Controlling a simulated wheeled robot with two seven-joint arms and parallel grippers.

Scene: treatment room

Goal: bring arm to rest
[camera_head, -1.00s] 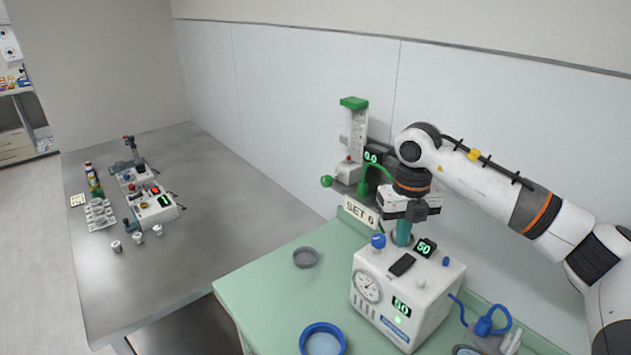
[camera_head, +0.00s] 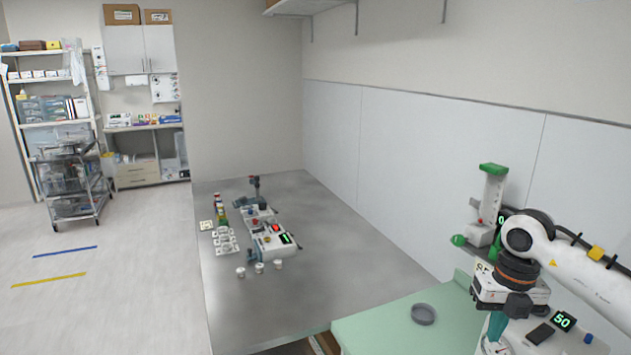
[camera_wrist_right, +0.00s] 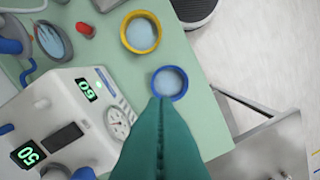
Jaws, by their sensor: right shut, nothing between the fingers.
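My right gripper (camera_head: 495,335) shows in the camera_head view at the lower right, pointing down near the left side of the white machine (camera_head: 533,330). Its teal fingers (camera_wrist_right: 160,105) fill the lower middle of the right wrist view, pressed together with nothing between them. In that wrist view the fingertips overlap the lower edge of a blue-rimmed dish (camera_wrist_right: 183,84); whether they touch it I cannot tell. The machine, with its gauge and green displays, stands left of the fingers there. My left gripper is not in view.
On the green table (camera_head: 380,328) stand a grey dish (camera_head: 423,314) and a green-topped stand (camera_head: 487,205) close to my right arm. The wrist view shows a yellow-rimmed dish (camera_wrist_right: 127,40) and a red item (camera_wrist_right: 86,30). A steel table (camera_head: 330,230) at left has wide bare areas.

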